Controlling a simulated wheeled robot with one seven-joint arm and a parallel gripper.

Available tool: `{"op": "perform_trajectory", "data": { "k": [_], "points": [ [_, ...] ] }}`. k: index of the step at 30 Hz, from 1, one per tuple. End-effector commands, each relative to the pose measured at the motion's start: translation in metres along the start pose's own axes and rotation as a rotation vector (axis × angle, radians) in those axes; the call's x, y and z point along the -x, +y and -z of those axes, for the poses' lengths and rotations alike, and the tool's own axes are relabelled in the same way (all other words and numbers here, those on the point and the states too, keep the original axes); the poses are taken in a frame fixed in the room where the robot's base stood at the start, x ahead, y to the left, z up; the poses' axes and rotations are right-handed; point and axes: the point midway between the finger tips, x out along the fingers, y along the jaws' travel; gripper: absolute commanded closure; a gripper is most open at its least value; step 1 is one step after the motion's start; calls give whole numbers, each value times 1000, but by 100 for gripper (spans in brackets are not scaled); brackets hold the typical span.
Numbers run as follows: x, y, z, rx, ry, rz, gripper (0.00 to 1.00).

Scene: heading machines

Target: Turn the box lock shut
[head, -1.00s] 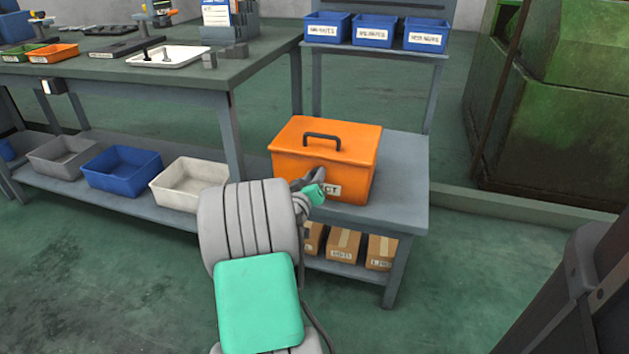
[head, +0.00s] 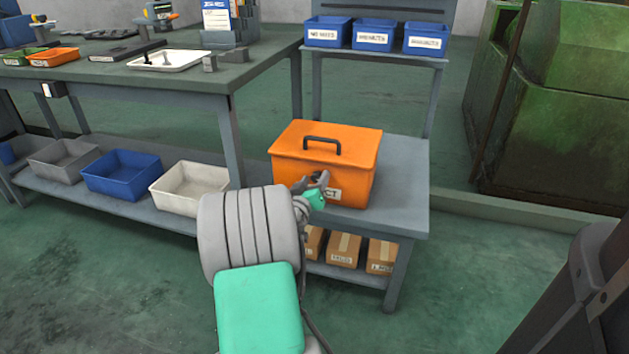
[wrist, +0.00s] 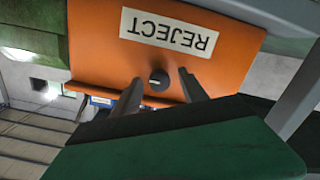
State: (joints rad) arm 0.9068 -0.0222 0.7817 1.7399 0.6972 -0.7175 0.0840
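The orange box (head: 300,165) stands on the small grey bench with its lid down and a black handle on top. Its front with the REJECT label (wrist: 171,31) shows upside down in the wrist view. The box lock (wrist: 159,80) is a small dark round knob with a pale mark across it. My gripper (wrist: 160,82) is open, with one finger on each side of the lock in the wrist view. I cannot tell whether the fingers touch the knob. In the head view my gripper (head: 316,183) is at the box front and the lock is hidden.
Blue bins (head: 373,35) stand on a shelf behind the box. Cardboard boxes (head: 344,249) sit on the bench's lower shelf. A long workbench (head: 110,67) with trays is at left, and a green machine (head: 575,110) at right. The floor in front is clear.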

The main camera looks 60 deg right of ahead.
Motion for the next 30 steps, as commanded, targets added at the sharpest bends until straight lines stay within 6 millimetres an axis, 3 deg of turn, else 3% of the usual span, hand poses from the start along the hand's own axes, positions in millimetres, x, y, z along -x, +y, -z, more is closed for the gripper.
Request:
{"op": "perform_trajectory", "data": {
  "k": [8,19,30],
  "points": [
    [7,0,2,0,1,1,50],
    [73,-1,2,2,1,2,50],
    [78,0,0,0,1,0,50]
  ]
}}
